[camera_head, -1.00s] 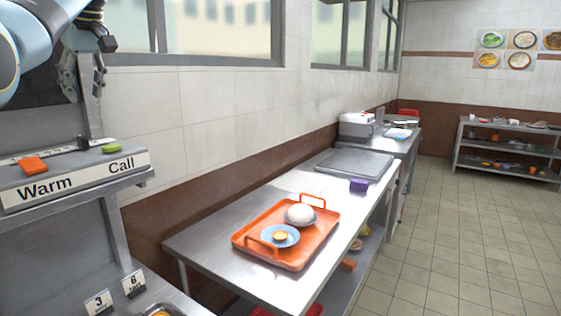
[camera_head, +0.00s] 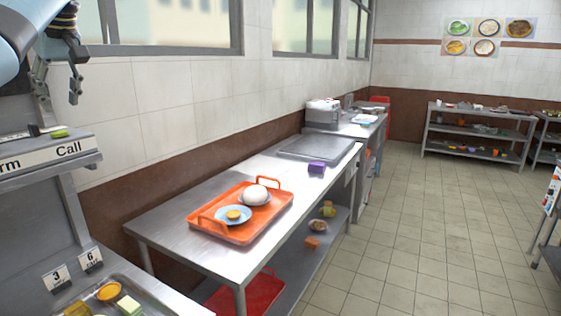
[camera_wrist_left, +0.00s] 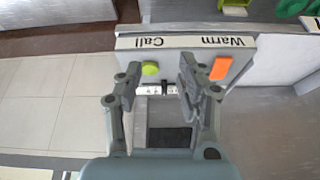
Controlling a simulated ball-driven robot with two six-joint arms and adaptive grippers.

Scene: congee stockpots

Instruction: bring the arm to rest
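My left gripper (camera_head: 58,85) is at the upper left of the head view, above the shelf (camera_head: 45,156) labelled Call. In the left wrist view its two fingers (camera_wrist_left: 158,85) stand apart with nothing held between them. Beyond the fingers that view shows a green button (camera_wrist_left: 150,68) by the Call label and an orange switch (camera_wrist_left: 221,67) by the Warm label. The green button (camera_head: 59,133) also shows in the head view, below the gripper and apart from it. My right gripper is in neither view.
An orange tray (camera_head: 271,207) with a blue plate (camera_head: 233,215) and a white round item (camera_head: 255,195) lies on the steel table (camera_head: 178,246). A purple box (camera_head: 317,167) stands farther back. Number cards 3 and 6 (camera_head: 90,259) stand at lower left. The tiled floor at right is clear.

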